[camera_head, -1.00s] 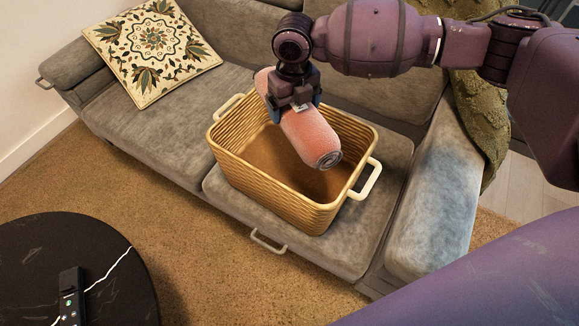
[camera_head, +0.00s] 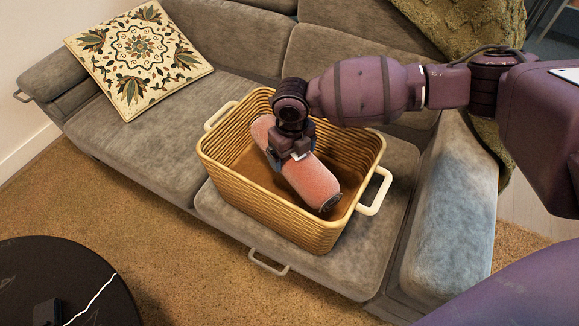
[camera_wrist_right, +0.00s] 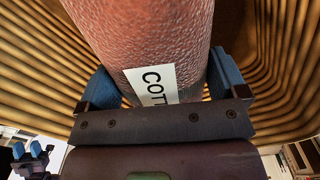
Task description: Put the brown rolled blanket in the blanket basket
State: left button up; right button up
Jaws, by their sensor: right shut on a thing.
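The rolled blanket (camera_head: 312,183) looks salmon-pink rather than brown. My right gripper (camera_head: 291,152) is shut on it near its middle, from above. The roll lies slantwise inside the opening of the woven tan basket (camera_head: 255,200), its near end tilted toward the basket's right front. I cannot tell whether it touches the basket floor. In the right wrist view the blanket (camera_wrist_right: 150,35) fills the space between the blue fingers (camera_wrist_right: 163,82), with a white label facing the camera. A small blue-tipped gripper, apparently my left one (camera_wrist_right: 32,158), shows at lower left; its jaws are too small to judge.
The basket stands on the grey sofa (camera_head: 150,130), with white handles (camera_head: 375,192) at its ends. A patterned cushion (camera_head: 138,58) lies at the sofa's left. A green throw (camera_head: 470,30) drapes over the right. A black round table (camera_head: 60,280) stands at front left.

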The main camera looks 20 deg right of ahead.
jog(key=shift+f, duration=0.15)
notch_tip(320, 180, down, 6)
jog(key=shift+r+b, duration=0.25)
jog(key=shift+b, duration=0.7)
jog(key=shift+f, duration=0.1)
pick_arm(q)
jog(key=shift+s+a+f+t, duration=0.15)
jog(key=shift+a+f+t, duration=0.1)
jog(key=shift+t, duration=0.15)
pick_arm(e)
jog(key=o, duration=1)
